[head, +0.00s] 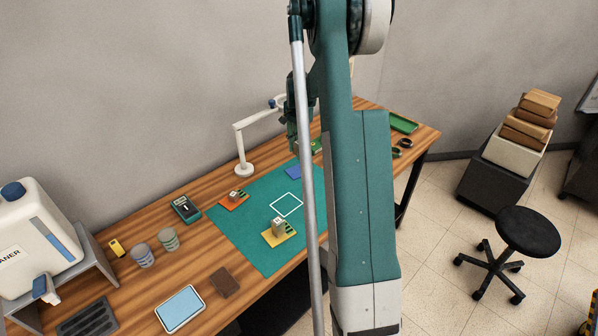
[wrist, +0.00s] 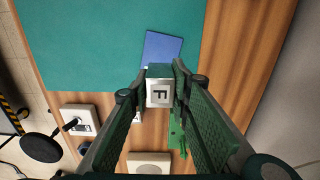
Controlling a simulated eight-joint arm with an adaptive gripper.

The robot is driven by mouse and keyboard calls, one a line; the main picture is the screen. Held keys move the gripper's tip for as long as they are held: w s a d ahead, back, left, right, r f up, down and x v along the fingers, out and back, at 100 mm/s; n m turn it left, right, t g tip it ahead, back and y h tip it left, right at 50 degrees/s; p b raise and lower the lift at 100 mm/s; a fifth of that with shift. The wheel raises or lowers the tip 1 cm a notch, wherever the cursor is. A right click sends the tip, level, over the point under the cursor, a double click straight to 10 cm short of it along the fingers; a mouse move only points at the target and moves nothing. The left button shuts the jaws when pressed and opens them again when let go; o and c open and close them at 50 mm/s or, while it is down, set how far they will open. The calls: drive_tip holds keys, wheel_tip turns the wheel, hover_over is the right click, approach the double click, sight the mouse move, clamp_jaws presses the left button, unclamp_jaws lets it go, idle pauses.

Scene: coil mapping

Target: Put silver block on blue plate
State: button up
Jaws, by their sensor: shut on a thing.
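My gripper (wrist: 158,92) is shut on the silver block (wrist: 160,94), whose pale face carries a dark letter F. In the wrist view the block sits between the fingertips, with the blue plate (wrist: 163,50) just beyond it. The block seems to be above the surface, but its exact height is hard to tell. In the head view the blue plate (head: 293,171) lies on the green mat's far side, partly covered by my arm. There the held block cannot be made out clearly.
The green mat (head: 262,252) also holds a yellow plate (head: 270,241) and an orange plate (head: 228,205), each bearing a block, and a white square outline. A white lamp (head: 241,145) stands behind. A green board (wrist: 177,138) lies beneath my gripper in the wrist view.

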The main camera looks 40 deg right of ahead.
drive_tip(key=shift+d, duration=0.2)
hover_over(299, 171)
drive_tip(key=shift+w+d+f, duration=0.1)
drive_tip(key=shift+d+f, duration=0.05)
drive_tip(key=shift+f, duration=3)
drive_tip(key=shift+f, duration=1.85)
drive_tip(key=shift+f, duration=0.2)
drive_tip(key=o, duration=1)
drive_tip(key=shift+r, duration=0.15)
